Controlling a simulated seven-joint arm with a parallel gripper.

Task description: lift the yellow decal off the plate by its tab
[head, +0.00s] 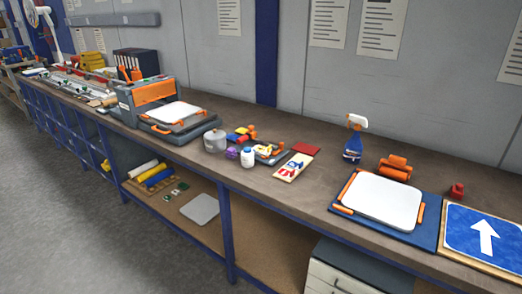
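My gripper is not in view. A white plate (382,200) with rounded corners lies on a blue mat (345,210) between orange clamps at the right of the bench; no yellow decal shows on it. Another white plate (175,113) lies on the bed of a grey and orange machine. A small pale board (291,172) with red and blue shapes lies mid-bench. Small yellow pieces show just behind it near a dark tray (273,158), too small to tell if one is the yellow decal. No tab can be made out.
A blue sign with a white arrow (484,239) lies at the far right. A spray bottle (353,145), an orange roller (396,167) and a red block (456,190) stand behind the mat. A grey pot (214,141) and white jar (247,158) stand mid-bench. Bare bench lies left of the mat.

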